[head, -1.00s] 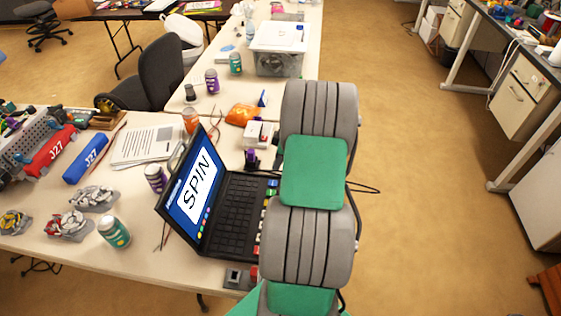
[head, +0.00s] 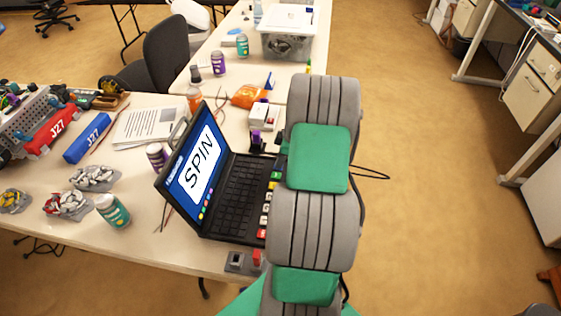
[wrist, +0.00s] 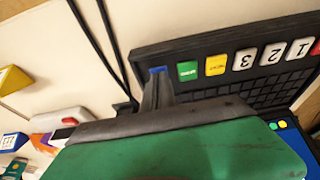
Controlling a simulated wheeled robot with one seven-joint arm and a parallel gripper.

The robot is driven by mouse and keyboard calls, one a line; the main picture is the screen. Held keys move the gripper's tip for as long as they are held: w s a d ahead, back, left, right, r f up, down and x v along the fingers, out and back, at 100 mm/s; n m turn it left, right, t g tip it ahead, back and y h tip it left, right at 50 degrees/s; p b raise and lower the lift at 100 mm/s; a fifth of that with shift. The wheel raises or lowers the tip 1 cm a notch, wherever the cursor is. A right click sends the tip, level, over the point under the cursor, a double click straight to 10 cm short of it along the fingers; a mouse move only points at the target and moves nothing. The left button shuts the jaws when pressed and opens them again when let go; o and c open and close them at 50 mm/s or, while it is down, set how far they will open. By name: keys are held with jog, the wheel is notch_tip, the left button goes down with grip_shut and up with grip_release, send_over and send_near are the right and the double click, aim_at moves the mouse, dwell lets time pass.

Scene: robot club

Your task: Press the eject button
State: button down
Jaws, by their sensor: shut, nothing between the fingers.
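A black laptop-like console (head: 232,200) stands open on the near table, its screen (head: 197,160) reading "SPIN". A row of coloured keys runs along its right edge. In the wrist view the row shows a blue key (wrist: 157,69), a green key (wrist: 188,71), a yellow key (wrist: 215,65) and white keys marked 3 (wrist: 244,60), 2 and 1. I cannot read which key is eject. My gripper (wrist: 158,82) is shut and empty, its tips right at the blue key and partly covering it; contact cannot be told. In the head view my arm hides the gripper.
Cans, paper (head: 148,124) and robot parts lie left of the console. A dark cable (wrist: 95,50) runs beside the console. Open floor lies to the right.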

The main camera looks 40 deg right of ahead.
jog(key=shift+s+a+f, duration=0.25)
jog(key=shift+f, duration=0.35)
jog(key=shift+s+f, duration=0.1)
jog(key=shift+f, duration=0.05)
jog(key=r, duration=0.2)
jog(key=r+p, duration=0.1)
jog(key=r, duration=0.1)
jog(key=r+p, duration=0.1)
jog(key=r, duration=0.1)
jog(key=shift+w+d, duration=0.2)
jog(key=shift+d, duration=0.05)
jog(key=v, duration=0.9)
jog(key=shift+r+b, duration=0.2)
jog(key=shift+b, duration=0.1)
jog(key=shift+w+d, duration=0.1)
